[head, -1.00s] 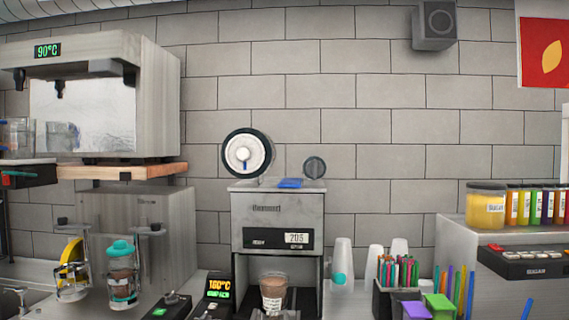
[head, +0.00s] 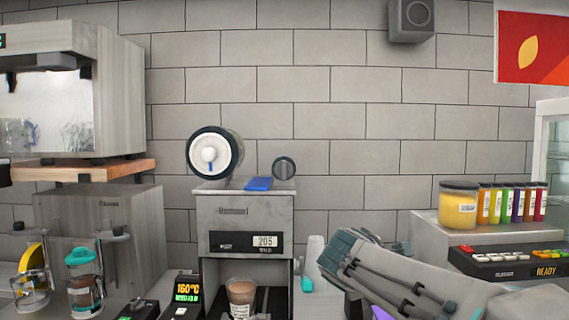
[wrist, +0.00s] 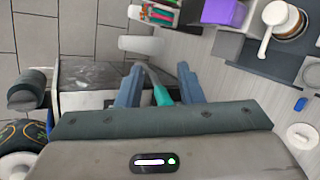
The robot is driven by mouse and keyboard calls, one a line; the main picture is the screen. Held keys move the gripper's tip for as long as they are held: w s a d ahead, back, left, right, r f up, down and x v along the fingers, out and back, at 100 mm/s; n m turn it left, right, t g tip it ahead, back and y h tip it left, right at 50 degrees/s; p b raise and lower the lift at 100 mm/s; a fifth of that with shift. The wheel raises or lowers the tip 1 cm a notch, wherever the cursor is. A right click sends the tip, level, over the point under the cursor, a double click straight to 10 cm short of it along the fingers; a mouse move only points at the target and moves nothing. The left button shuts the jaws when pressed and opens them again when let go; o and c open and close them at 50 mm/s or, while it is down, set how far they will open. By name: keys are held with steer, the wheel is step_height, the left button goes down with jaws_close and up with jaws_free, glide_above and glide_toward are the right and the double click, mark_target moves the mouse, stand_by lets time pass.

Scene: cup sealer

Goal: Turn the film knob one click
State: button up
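The film knob (head: 284,168) is a dark round dial with a light mark. It stands above the right rear of the grey cup sealer (head: 245,212), right of the white film roll (head: 213,154). In the wrist view a dark cylinder at the left (wrist: 30,82) looks like the knob, but I cannot be sure. My gripper (head: 338,258) is to the right of the sealer, lower than the knob and apart from it. In the wrist view my gripper (wrist: 160,72) has its two fingers spread, with nothing held. A brown-filled cup (head: 241,296) stands in the sealer.
A blue piece (head: 258,184) lies on the sealer's top. White cups and a teal item (head: 307,284) stand right of the sealer, near my gripper. A shelf with a yellow jar (head: 458,205) is at the right. The wall area above the knob is free.

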steer(key=w+a+r+n+t+y+p, duration=0.1)
steer(key=w+a+r+n+t, duration=0.15)
steer(key=r+n, duration=0.2)
steer(key=w+a+r+n+t, duration=0.1)
steer(key=w+a+r+n, duration=0.3)
steer(key=r, duration=0.2)
steer(key=n+t+y+p, duration=0.2)
steer(key=n+t, duration=0.1)
steer(key=n, duration=0.5)
glide_toward(283, 163)
steer(key=w+p, duration=0.5)
steer(key=w, duration=0.3)
steer(key=shift+w+d+r, duration=0.1)
steer(key=shift+w+d, duration=0.05)
steer(key=shift+w, duration=0.1)
jaws_close()
